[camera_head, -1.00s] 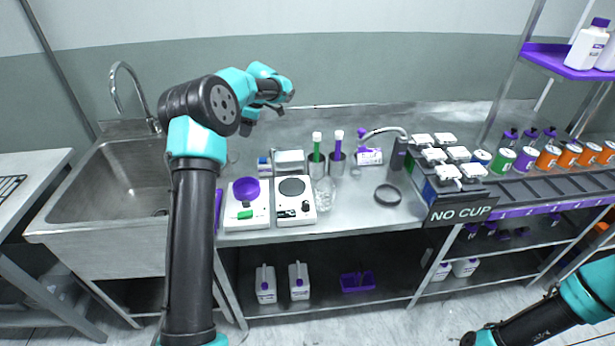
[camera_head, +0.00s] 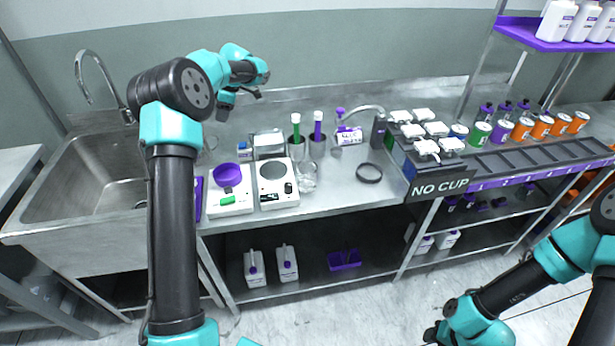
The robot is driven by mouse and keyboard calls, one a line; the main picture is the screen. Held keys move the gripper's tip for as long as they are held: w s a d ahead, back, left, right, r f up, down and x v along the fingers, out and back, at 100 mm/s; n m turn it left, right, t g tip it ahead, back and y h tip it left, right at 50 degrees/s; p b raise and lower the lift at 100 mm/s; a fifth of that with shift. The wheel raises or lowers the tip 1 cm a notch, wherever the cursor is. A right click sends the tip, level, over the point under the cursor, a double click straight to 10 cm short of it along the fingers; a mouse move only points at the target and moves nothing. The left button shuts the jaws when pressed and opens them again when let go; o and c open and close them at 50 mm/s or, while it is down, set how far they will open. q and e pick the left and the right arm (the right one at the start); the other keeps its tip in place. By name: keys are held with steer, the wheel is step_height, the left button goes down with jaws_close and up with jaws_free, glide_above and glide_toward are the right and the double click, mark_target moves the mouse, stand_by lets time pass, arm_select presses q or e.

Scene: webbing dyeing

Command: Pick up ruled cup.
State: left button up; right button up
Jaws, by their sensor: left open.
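A clear cup (camera_head: 307,178), which looks like the ruled cup, stands upright on the steel bench just right of the white devices; its markings are too small to read. My left gripper (camera_head: 238,101) is open and empty above the back of the bench, up and to the left of the clear cup and well apart from it. Its fingers are small and partly hidden by the wrist.
A white scale (camera_head: 230,203) with a purple bowl (camera_head: 228,174) and a white hotplate device (camera_head: 277,189) stand left of the cup. Tubes with green (camera_head: 295,128) and purple (camera_head: 317,127) parts stand behind it. A black ring (camera_head: 369,173) lies to its right. A sink (camera_head: 85,170) is at left.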

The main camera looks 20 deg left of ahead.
arm_select(q)
steer(key=o, duration=1)
